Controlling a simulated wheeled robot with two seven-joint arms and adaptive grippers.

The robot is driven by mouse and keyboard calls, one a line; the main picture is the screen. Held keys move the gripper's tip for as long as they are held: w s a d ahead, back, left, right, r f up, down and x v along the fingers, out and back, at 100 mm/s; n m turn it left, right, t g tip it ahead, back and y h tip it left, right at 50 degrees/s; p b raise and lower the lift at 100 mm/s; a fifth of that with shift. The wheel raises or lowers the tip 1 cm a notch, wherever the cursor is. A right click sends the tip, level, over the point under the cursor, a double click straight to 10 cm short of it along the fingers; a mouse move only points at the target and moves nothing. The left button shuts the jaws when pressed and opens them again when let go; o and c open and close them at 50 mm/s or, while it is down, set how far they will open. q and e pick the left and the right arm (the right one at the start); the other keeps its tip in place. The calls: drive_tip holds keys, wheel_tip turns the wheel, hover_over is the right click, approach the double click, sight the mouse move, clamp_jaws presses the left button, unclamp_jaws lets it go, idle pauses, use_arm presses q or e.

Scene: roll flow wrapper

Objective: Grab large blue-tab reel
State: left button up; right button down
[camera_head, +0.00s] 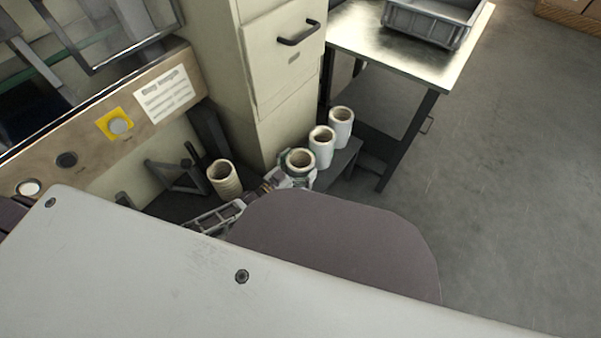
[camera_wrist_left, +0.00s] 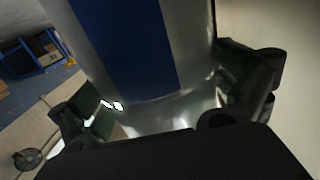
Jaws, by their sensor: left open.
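A large pale reel (camera_head: 299,161) with a hollow core stands upright in the head view, near the base of the beige cabinet. My left gripper (camera_head: 297,174) is open at this reel, with its fingers on either side. In the left wrist view, a shiny pale reel with a broad blue band (camera_wrist_left: 135,40) fills the space between the open fingers of the left gripper (camera_wrist_left: 165,98). Whether the pads touch it cannot be told. The blue band is hidden in the head view. My right gripper is not in view.
Two white reels (camera_head: 322,146) (camera_head: 341,127) stand close behind in a row on a dark low stand (camera_head: 340,164). Another cream reel (camera_head: 223,178) stands to the left. The beige cabinet (camera_head: 255,110) rises close behind. A metal table (camera_head: 400,48) holds a grey bin (camera_head: 430,22). Floor at right is clear.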

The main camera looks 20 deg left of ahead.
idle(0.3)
use_arm(q)
drive_tip(key=c, duration=1.6)
drive_tip(key=shift+r, duration=0.15)
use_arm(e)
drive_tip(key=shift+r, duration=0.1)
